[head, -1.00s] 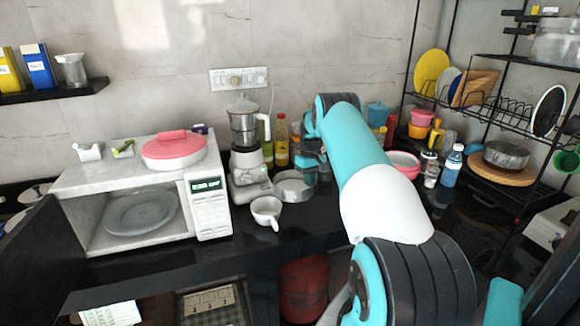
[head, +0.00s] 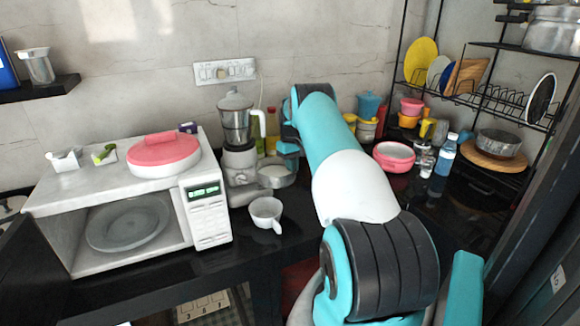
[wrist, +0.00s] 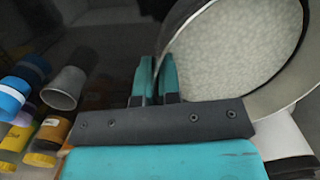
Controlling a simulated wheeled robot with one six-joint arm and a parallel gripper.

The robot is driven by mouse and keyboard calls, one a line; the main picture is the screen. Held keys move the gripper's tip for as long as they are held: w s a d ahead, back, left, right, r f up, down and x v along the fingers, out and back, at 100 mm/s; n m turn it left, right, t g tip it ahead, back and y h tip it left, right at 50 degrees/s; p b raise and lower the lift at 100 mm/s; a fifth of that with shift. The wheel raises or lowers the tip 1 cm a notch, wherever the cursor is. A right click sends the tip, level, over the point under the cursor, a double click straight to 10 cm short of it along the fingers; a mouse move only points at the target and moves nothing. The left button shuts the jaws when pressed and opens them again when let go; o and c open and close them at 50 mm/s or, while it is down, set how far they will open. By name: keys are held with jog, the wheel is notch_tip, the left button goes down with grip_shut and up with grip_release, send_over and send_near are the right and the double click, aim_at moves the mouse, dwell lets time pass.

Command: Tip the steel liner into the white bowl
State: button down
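The steel liner (head: 276,182) is a round, shallow metal vessel in front of the blender, behind the white bowl. In the wrist view the liner (wrist: 292,97) fills the upper right, with pale, grainy contents inside. My gripper (wrist: 157,78) has its two teal fingers close together at the liner's rim, pinching it. In the head view my gripper (head: 288,157) is at the liner's right side, partly hidden by my arm. The white bowl (head: 266,214) with a small handle stands on the black counter, in front of the liner and apart from it.
A blender (head: 238,160) stands close left of the liner. A white microwave (head: 205,210) with its door open is further left. A pink bowl (head: 393,157), bottle (head: 444,157) and steel pot (head: 502,145) stand at the right. Cups and jars lie near my gripper's left in the wrist view.

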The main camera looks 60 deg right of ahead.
jog(key=shift+a+h, duration=0.1)
jog(key=shift+h, duration=0.5)
jog(key=shift+f+t+h+b, duration=0.3)
jog(key=shift+f+h+b, duration=0.35)
jog(key=shift+h+b, duration=0.35)
jog(key=shift+s+h+b, duration=0.1)
jog(key=shift+h+b, duration=0.2)
jog(key=shift+a+r+t+h+b, duration=0.25)
jog(key=shift+r+h+b, duration=0.3)
jog(key=shift+h, duration=0.2)
jog(key=shift+a+r+t+h+b, duration=0.2)
jog(key=shift+r+h+b, duration=0.25)
jog(key=shift+r+h, duration=0.25)
jog(key=shift+s+a+r+t+h+b, duration=0.2)
jog(key=shift+a+r+h+b, duration=0.4)
jog(key=shift+h+b, duration=0.45)
jog(key=shift+s+a+r+t+h+b, duration=0.15)
jog(key=shift+a+r+h+b, duration=0.25)
jog(key=shift+r+h+b, duration=0.6)
jog(key=shift+a+r+b, duration=0.1)
jog(key=shift+a+b, duration=0.2)
jog(key=shift+b, duration=0.55)
jog(key=shift+s+a+r+t+h+b, duration=0.15)
jog(key=shift+a+r+t+h+b, duration=0.3)
jog(key=shift+b, duration=0.65)
